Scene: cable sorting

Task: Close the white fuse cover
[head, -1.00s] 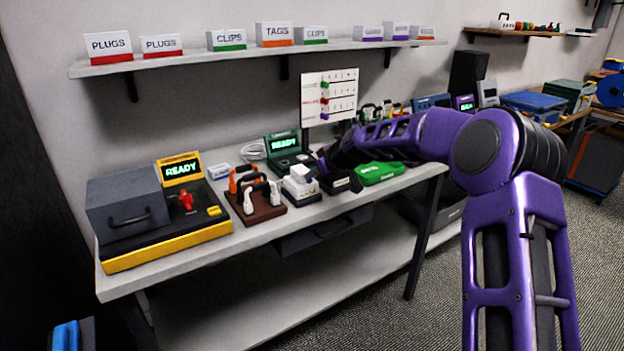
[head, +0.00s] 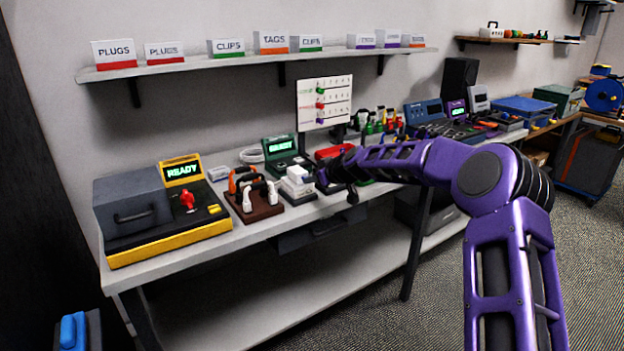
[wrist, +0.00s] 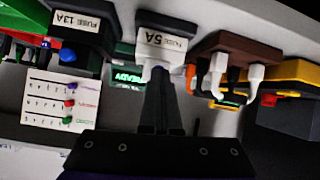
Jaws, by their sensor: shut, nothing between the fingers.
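The white fuse unit, with a white cover (head: 299,174) standing up on a dark base (head: 301,200), is on the bench right of the brown plug holder. In the wrist view the white part (wrist: 163,48) with the label "FUSE 5A" shows upside down, in front of its dark base (wrist: 166,18). My gripper (head: 324,181) is shut and empty, just right of the white unit in the head view. In the wrist view its closed fingers (wrist: 160,78) point at the white part and overlap its lower edge. I cannot tell whether they touch.
A dark fuse unit labelled "13A" (wrist: 78,22) is beside the white one. The brown holder (head: 257,211) with white and orange handles stands on the other side. A green "READY" device (head: 284,154) and a pegged white board (head: 324,103) are behind. The bench's front strip is clear.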

